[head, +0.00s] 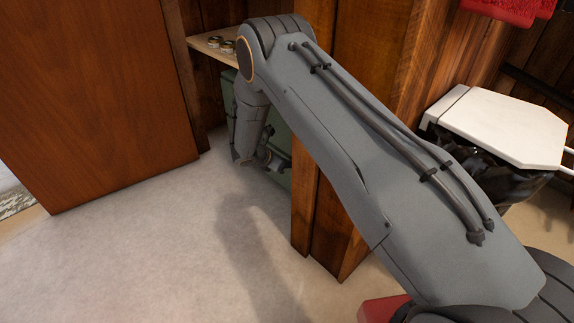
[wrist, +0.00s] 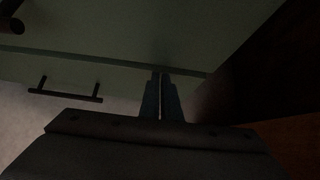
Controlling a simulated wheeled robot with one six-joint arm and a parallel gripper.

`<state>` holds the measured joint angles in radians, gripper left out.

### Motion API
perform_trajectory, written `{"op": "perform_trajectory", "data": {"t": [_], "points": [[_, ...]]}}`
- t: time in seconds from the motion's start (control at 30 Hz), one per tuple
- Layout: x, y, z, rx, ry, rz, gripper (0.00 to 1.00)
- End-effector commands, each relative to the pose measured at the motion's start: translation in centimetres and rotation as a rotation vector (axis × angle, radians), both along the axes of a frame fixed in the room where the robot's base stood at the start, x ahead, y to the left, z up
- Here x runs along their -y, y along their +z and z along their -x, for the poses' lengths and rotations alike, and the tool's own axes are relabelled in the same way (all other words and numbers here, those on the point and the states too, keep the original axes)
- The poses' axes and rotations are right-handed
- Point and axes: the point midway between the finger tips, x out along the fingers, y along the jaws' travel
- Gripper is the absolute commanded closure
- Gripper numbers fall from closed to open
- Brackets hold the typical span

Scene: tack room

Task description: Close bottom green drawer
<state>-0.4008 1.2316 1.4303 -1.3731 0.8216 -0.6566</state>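In the head view the green drawer unit (head: 283,150) stands in the recess behind my forearm, which hides most of it. In the dim wrist view a green drawer front (wrist: 120,32) fills the top. Below a seam is another green panel (wrist: 120,78) with a dark bar handle (wrist: 65,92), the lowest panel above the floor. My gripper's fingers (wrist: 161,80) are together, with nothing seen between them, their tips close to the panel. I cannot tell whether they touch it, or how far the drawer stands out.
A wooden post (head: 335,130) stands close to the right of my forearm, and a large wooden panel (head: 90,95) to the left. A wooden shelf (head: 205,43) with small round tins is above. A white-lidded bin (head: 505,127) stands right. Pale carpet (head: 150,240) is clear in front.

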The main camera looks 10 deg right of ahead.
Motion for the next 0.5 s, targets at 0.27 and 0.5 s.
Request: {"op": "perform_trajectory", "data": {"t": [0.27,0.5], "points": [[-3.3,0.2,1.6,0.002,0.006,0.000,1.00],[-6.2,3.9,4.0,0.002,0.002,-0.001,1.00]]}}
